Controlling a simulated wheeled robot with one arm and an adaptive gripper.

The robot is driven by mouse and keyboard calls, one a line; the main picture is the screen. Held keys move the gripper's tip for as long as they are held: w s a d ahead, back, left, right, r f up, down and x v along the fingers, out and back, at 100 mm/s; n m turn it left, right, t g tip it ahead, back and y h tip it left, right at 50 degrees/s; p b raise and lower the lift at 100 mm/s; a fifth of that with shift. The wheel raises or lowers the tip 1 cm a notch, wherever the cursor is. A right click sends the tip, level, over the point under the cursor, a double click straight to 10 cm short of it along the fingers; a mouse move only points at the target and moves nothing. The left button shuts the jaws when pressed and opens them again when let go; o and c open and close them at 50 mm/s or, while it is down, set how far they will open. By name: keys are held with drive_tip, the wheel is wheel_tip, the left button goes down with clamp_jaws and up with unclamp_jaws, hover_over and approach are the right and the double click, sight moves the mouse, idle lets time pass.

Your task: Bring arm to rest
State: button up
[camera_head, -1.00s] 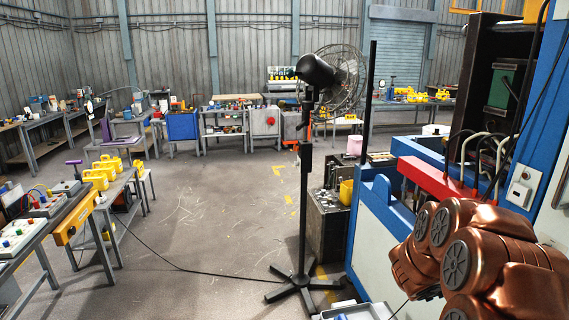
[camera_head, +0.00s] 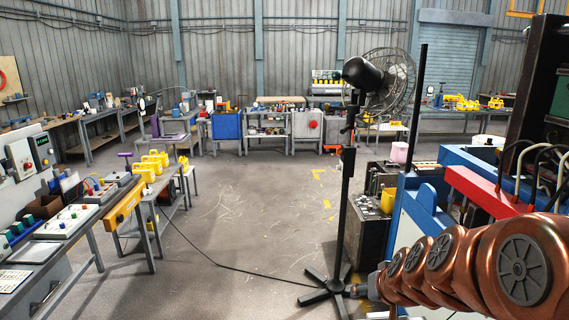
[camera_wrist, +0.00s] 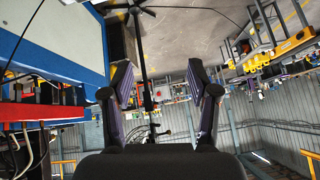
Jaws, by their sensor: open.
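My gripper (camera_wrist: 160,105) shows in the wrist view with its two dark fingers spread wide apart. It is open and nothing is between the fingers at close range. The wrist view looks out upside down over the workshop.
A black pedestal fan (camera_head: 347,190) stands close to my arm, its base on the floor. A blue and white machine (camera_head: 425,205) with a red beam (camera_head: 485,190) is at the right. A workbench (camera_head: 85,222) with control boxes is at the left.

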drive_tip(key=s+a+f+n+g, duration=0.1)
drive_tip(key=s+a+g, duration=0.15)
drive_tip(key=s, duration=0.55)
drive_tip(key=s+a+f+g, duration=0.1)
drive_tip(key=s+a+g, duration=0.15)
drive_tip(key=s, duration=0.55)
drive_tip(key=s+d+g, duration=0.2)
drive_tip(key=s, duration=0.5)
drive_tip(key=s+d+g+h, duration=0.1)
drive_tip(key=s+g, duration=0.1)
drive_tip(key=s, duration=0.6)
drive_tip(key=shift+d+f+g+b, duration=0.2)
drive_tip(key=shift+d+g+b, duration=0.1)
drive_tip(key=shift+d, duration=0.1)
